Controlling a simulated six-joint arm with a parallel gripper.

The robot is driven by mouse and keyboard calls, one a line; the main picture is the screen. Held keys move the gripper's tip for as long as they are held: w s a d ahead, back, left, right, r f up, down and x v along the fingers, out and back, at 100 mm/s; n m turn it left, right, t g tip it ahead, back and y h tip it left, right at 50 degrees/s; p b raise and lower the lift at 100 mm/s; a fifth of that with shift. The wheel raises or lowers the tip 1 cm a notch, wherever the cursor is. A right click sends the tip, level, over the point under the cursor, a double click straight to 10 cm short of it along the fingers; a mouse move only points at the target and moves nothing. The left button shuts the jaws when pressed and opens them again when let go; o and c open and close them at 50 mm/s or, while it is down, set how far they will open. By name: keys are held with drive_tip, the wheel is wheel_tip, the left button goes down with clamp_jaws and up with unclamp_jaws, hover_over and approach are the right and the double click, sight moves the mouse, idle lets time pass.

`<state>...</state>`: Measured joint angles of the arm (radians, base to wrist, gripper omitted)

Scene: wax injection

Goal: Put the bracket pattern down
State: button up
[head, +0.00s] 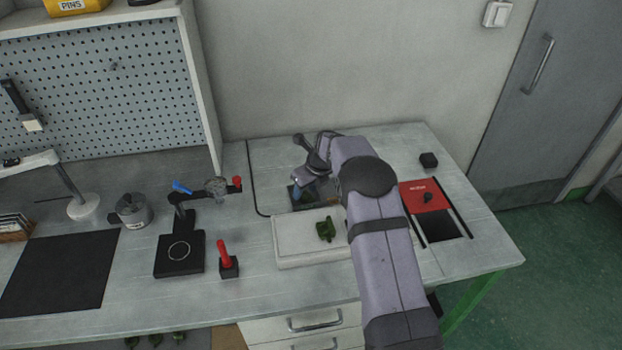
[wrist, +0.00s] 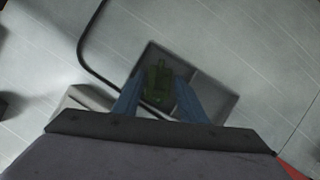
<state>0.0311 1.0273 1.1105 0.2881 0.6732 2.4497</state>
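My gripper (wrist: 159,84) points down with its two blue fingers low over a dark tray (wrist: 215,92). A green pattern (wrist: 158,80) lies between the fingers in the wrist view, over the tray's left compartment. I cannot tell whether the fingers touch it or stand just clear of it, nor whether it rests on the tray floor. In the head view my gripper (head: 304,192) hides most of the tray and the pattern in it. A second green pattern (head: 325,229) lies on a white block (head: 297,258) in front of the tray.
Left are a black stand with a gauge (head: 180,256), a red-handled tool (head: 225,256), a metal pot (head: 132,211) and a black mat (head: 58,270). A black cable curves by the tray (wrist: 83,50).

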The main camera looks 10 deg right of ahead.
drive_tip(key=b+v, duration=0.1)
drive_tip(key=v, duration=1)
drive_tip(key=shift+r+b, duration=0.15)
drive_tip(key=shift+b, duration=0.25)
drive_tip(key=shift+s, duration=0.25)
drive_tip(key=s+f+n+g+h, duration=0.1)
drive_tip(key=s+f+n+g, duration=0.1)
drive_tip(key=s+n, duration=1.3)
drive_tip(key=s+f+n+g+h, duration=0.1)
drive_tip(key=s+f+n+g, duration=0.1)
drive_tip(key=s+n, duration=1.3)
drive_tip(key=s, duration=0.7)
drive_tip(key=shift+d+n, duration=0.3)
drive_tip(key=shift+n, duration=0.1)
drive_tip(key=shift+r+p, duration=0.9)
drive_tip(key=shift+p, duration=0.05)
